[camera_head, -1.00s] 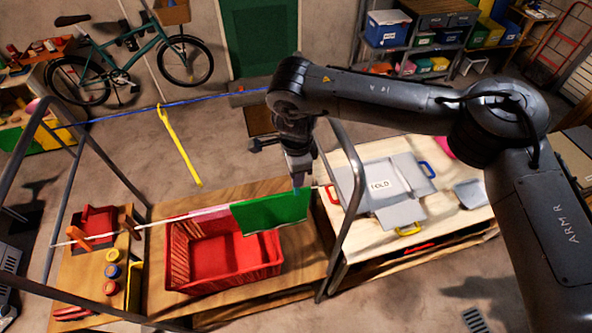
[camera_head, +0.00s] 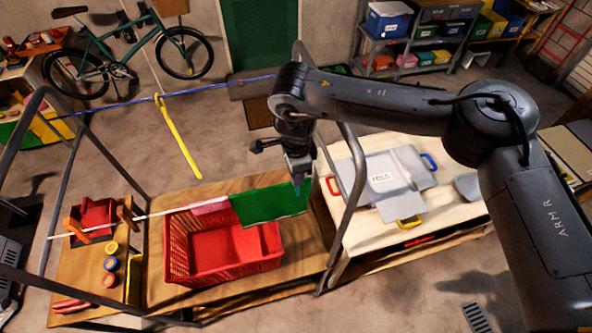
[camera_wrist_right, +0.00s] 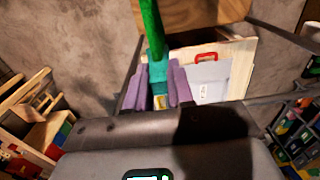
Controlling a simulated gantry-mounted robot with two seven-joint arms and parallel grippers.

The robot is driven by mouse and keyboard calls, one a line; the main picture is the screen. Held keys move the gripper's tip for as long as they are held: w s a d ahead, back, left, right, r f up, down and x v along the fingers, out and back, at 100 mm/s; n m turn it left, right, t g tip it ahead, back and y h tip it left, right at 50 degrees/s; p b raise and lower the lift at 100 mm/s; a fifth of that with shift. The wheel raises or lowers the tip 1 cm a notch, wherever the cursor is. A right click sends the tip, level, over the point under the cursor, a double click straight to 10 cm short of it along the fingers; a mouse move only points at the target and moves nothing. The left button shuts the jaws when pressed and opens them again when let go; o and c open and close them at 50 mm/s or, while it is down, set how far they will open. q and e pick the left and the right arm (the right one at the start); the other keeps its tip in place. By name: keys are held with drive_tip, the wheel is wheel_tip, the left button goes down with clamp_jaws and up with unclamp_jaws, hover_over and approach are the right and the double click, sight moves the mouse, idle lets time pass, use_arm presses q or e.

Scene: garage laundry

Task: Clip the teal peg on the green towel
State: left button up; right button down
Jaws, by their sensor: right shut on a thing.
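The green towel (camera_head: 262,208) hangs over a pale line above the red basket. It also shows edge-on in the right wrist view (camera_wrist_right: 151,25). My right gripper (camera_head: 296,178) is at the towel's top edge, near its right end. Its purple fingers (camera_wrist_right: 158,88) are shut on the teal peg (camera_wrist_right: 158,73). A bit of the peg shows below the fingers in the head view (camera_head: 297,188), overlapping the towel's top edge. The towel's edge meets the peg in the wrist view; I cannot tell whether the jaws straddle it. My left gripper is not in view.
The red basket (camera_head: 180,262) stands below the line on a wooden bench. A pink cloth (camera_head: 210,207) hangs left of the towel. A metal frame post (camera_head: 350,215) stands close right of my gripper. A grey folding board (camera_head: 400,178) lies on the right table.

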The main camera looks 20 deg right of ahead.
drive_tip(key=c, duration=0.9)
unclamp_jaws()
drive_tip(key=shift+s+f, duration=0.1)
drive_tip(key=shift+f, duration=0.05)
